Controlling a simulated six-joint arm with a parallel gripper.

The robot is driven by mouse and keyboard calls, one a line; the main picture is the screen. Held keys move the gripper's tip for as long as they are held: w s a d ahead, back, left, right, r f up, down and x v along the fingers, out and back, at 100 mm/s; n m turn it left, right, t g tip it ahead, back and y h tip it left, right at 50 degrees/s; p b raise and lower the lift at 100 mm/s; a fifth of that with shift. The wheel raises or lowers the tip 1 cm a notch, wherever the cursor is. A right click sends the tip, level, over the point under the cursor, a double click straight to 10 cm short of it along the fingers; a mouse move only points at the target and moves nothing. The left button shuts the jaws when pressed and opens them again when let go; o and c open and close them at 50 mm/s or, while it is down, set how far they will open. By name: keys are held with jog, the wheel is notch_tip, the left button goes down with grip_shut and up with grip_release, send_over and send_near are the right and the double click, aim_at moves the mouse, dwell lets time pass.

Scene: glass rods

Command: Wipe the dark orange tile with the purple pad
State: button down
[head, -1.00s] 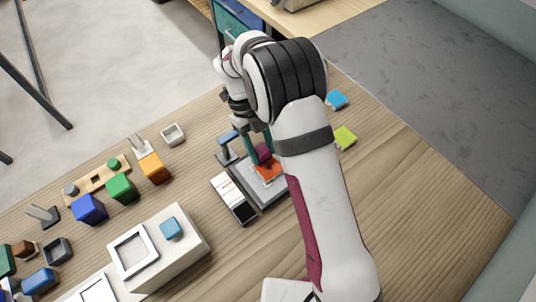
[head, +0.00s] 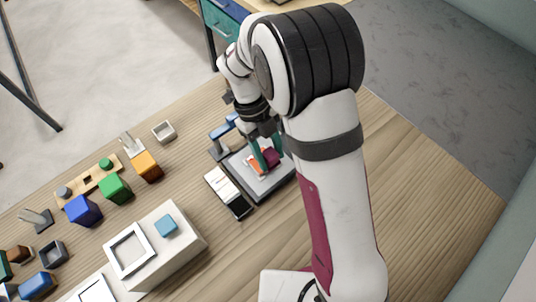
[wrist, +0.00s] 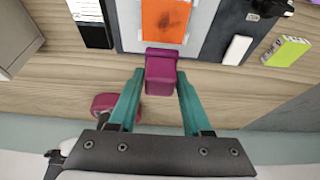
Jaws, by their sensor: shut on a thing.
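The dark orange tile (wrist: 165,20) lies on a grey plate (wrist: 130,25) and has a dark smudge on its face; the top of the tile is cut off in the wrist view. In the head view the tile (head: 255,166) is partly covered by my fingers. My gripper (wrist: 160,82) is shut on the purple pad (wrist: 161,70), with a green finger on each side. The pad is at the tile's near edge in the wrist view, and to the right of the tile in the head view (head: 272,156). I cannot tell whether the pad touches the tile or plate.
A black and white box (head: 229,192) lies left of the plate. A blue-topped stand (head: 219,139) is close behind it. A lime block (wrist: 288,51) lies to the right in the wrist view. Coloured cubes and a white box (head: 180,250) fill the table's left; its right is clear.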

aim_at(270, 153)
jog(key=shift+r, duration=2.5)
jog(key=shift+f, duration=0.15)
jog(key=shift+f, duration=3.35)
jog(key=shift+w+a+f, duration=0.35)
jog(key=shift+f, duration=0.25)
jog(key=shift+w+a, duration=1.85)
jog(key=shift+s+d, duration=2.15)
jog(key=shift+r, duration=4.1)
